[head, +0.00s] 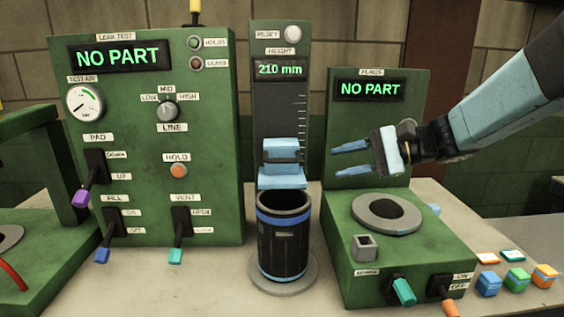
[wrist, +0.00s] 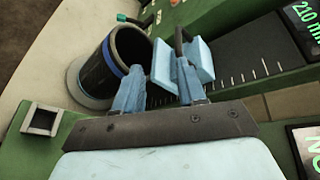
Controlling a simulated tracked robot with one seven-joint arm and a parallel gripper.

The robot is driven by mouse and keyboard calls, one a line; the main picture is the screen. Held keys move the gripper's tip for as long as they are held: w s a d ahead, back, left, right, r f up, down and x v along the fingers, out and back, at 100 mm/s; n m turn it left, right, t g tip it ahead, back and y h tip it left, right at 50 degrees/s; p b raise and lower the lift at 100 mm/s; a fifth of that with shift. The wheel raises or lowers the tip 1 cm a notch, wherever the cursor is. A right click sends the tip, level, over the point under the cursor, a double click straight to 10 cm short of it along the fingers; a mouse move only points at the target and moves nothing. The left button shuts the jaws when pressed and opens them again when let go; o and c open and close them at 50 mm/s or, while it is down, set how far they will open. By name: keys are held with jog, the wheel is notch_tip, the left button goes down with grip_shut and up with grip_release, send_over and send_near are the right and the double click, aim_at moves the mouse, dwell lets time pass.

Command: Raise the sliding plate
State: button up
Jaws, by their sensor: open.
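The sliding plate is a light blue piece (head: 283,181) on the upright scale column in the head view. It has a dark bar across its upper part and sits low on the scale, just above and behind the black cup's mouth. The height display (head: 279,70) reads 210 mm. My gripper (head: 333,161) is open and empty, to the right of the plate with its fingers pointing left towards it. In the wrist view the plate (wrist: 203,57) is just beyond my fingertips (wrist: 158,78), which overlap its near edge in the picture; contact cannot be told.
A black cup with a blue band (head: 283,243) stands on a round grey base below the plate. The leak test panel (head: 215,130) with levers is at left. The flaws station (head: 410,262) with a round ring is under my gripper. Coloured blocks (head: 516,278) lie at right.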

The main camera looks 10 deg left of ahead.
aim_at(291, 161)
jog(key=shift+m+y, duration=0.5)
jog(key=w+x, duration=0.1)
jog(key=x, duration=0.9)
jog(key=w+x, duration=0.1)
jog(key=x, duration=0.3)
jog(key=shift+w+a+r, duration=0.3)
jog(key=shift+w+a, duration=0.05)
jog(key=shift+a, duration=0.1)
grip_shut()
